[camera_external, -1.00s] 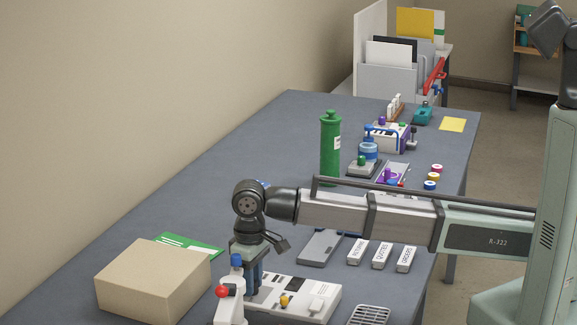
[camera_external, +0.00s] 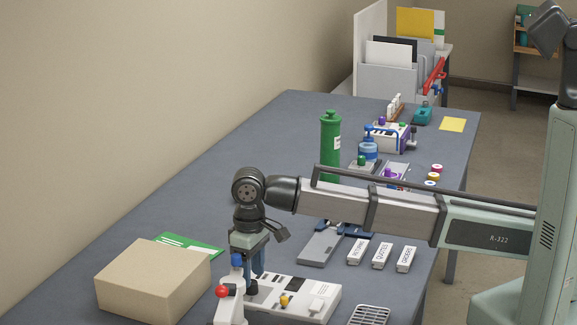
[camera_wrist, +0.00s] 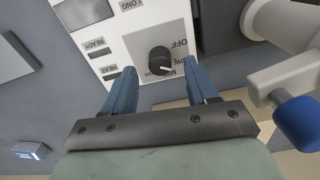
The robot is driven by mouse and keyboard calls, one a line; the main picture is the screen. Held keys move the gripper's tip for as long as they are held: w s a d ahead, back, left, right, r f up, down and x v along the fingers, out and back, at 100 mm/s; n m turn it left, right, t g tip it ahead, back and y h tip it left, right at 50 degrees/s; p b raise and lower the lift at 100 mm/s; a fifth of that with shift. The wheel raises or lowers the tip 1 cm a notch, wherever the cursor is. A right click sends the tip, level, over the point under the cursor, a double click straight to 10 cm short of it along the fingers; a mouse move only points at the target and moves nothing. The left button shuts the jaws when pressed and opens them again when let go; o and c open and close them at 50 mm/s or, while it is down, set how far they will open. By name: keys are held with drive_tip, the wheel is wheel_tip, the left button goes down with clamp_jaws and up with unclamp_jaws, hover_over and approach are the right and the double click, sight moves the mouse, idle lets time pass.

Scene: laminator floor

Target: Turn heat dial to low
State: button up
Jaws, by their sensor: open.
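In the external view, my gripper (camera_external: 252,268) hangs over the left end of the white laminator (camera_external: 310,301), and the dial is largely hidden.
A white stand with a red ball (camera_external: 222,291) and blue cap is close beside my gripper. A cardboard box (camera_external: 150,280) stands to the left. A green bottle (camera_external: 330,150) and labelled blocks (camera_external: 381,255) are farther back. The table's left rear is clear.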

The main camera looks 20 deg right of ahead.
wheel_tip(320, 180, up, 11)
idle(0.4)
idle(0.5)
